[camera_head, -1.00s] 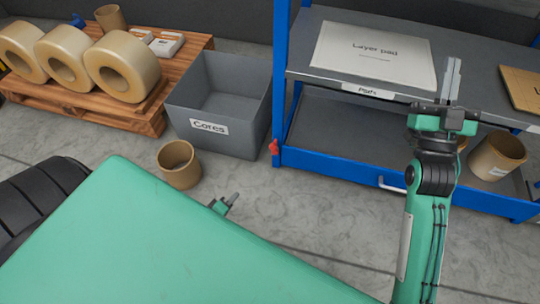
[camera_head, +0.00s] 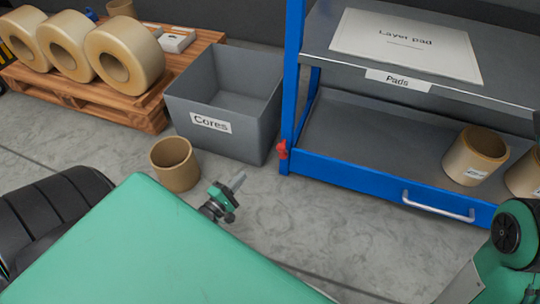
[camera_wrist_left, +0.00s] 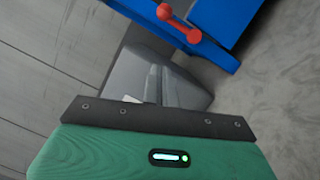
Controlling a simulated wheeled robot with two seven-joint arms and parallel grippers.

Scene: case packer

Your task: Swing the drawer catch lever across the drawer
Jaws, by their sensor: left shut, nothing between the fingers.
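The red drawer catch lever (camera_head: 282,149) is on the blue rack's left post, by the left end of the blue drawer (camera_head: 380,190) with a silver handle (camera_head: 438,207). In the left wrist view the lever (camera_wrist_left: 180,23) shows at the top, on blue metal. My left gripper (camera_head: 238,180) is shut and empty, low in front of the rack, left of and below the lever in the head view, apart from it. Its fingers (camera_wrist_left: 158,84) also show in the left wrist view. My right gripper is out of view.
A grey Cores bin (camera_head: 225,100) stands left of the rack. A cardboard core (camera_head: 174,163) stands on the floor before it. More cores (camera_head: 475,155) sit in the drawer. A pallet (camera_head: 140,111) with tape rolls is at the back left. Floor before the drawer is clear.

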